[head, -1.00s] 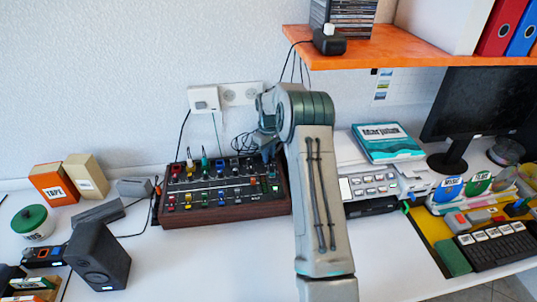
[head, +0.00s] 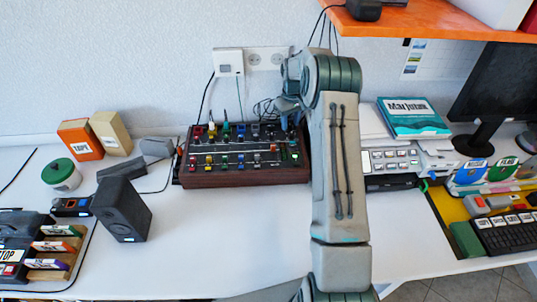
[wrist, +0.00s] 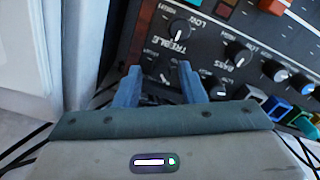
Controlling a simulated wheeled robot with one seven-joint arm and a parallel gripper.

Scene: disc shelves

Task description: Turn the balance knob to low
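The mixer (head: 240,178) is a dark, wood-sided box with several knobs and coloured sliders, on the desk against the wall. The wrist view shows its black panel upside down, with a knob (wrist: 178,28) by the word TREBLE and another knob (wrist: 236,54) by BASS. I cannot make out a balance label; that knob may be hidden by my gripper. My gripper (wrist: 160,90) has its two blue-grey fingers apart over the panel's edge area, with a dark gap between them. A small dark knob (wrist: 217,89) is just right of the right finger.
A black speaker (head: 122,208) stands left of the mixer. A printer-like device (head: 392,160) and a teal box (head: 412,118) are at the right. Cables hang from a wall socket (head: 265,60) behind the mixer. An orange shelf (head: 440,24) overhangs at upper right. The desk front is clear.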

